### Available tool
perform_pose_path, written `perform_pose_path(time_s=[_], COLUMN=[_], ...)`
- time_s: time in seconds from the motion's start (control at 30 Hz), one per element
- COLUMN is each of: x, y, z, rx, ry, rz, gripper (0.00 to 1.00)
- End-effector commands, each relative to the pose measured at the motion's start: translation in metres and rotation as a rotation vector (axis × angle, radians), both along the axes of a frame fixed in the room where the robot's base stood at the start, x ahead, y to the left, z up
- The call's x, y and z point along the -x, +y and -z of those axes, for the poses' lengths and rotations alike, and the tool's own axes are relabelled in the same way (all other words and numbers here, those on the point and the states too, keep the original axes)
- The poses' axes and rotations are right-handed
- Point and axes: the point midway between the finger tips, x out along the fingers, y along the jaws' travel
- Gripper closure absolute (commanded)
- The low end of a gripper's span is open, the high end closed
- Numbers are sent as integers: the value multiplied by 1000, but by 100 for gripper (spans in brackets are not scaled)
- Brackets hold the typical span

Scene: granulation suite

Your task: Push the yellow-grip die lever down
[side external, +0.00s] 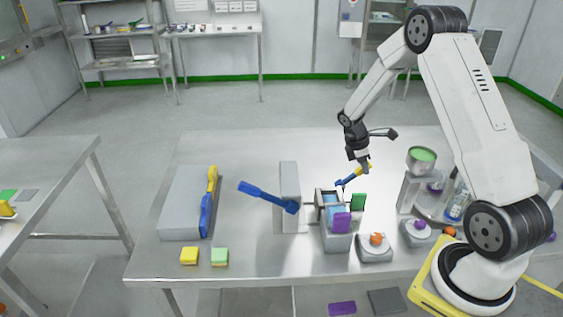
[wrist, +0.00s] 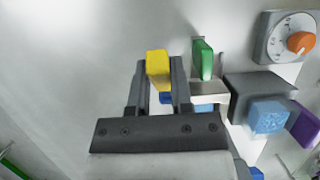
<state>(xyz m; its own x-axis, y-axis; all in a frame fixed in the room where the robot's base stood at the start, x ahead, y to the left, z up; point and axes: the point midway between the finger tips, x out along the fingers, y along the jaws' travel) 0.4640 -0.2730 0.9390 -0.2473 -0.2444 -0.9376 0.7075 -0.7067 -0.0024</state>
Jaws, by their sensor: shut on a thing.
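The yellow-grip lever (side external: 350,178) has a blue arm that slants up to the right from the small grey machine (side external: 336,242) on the steel table. Its yellow grip shows in the wrist view (wrist: 157,66), between the two fingers. My gripper (side external: 364,165) comes down from above and is shut on this grip. In the wrist view my gripper (wrist: 160,85) covers most of the blue arm. A second blue lever with a yellow end (side external: 209,200) lies along a grey box (side external: 182,208) at the left.
A grey post with a blue lever (side external: 268,196) stands left of the machine. A green tab (side external: 358,202) and purple block (side external: 342,222) sit on the machine. Orange-knob (side external: 375,240) and purple-knob (side external: 418,226) units stand to the right. The table behind is clear.

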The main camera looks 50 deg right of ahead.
Motion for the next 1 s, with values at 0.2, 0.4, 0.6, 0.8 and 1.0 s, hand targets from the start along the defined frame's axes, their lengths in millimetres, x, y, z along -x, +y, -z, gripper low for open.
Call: perform_pose_path(time_s=[0.2, 0.4, 0.6, 0.8, 1.0], x=[6, 6, 6, 6, 5], y=[-4, -5, -5, -5, -5], z=[6, 7, 7, 7, 6], rx=[-61, -68, -68, -67, -66], ry=[-56, -69, -68, -69, -69], rz=[3, 1, 1, 1, 0], gripper=[100, 100, 55, 38, 38])
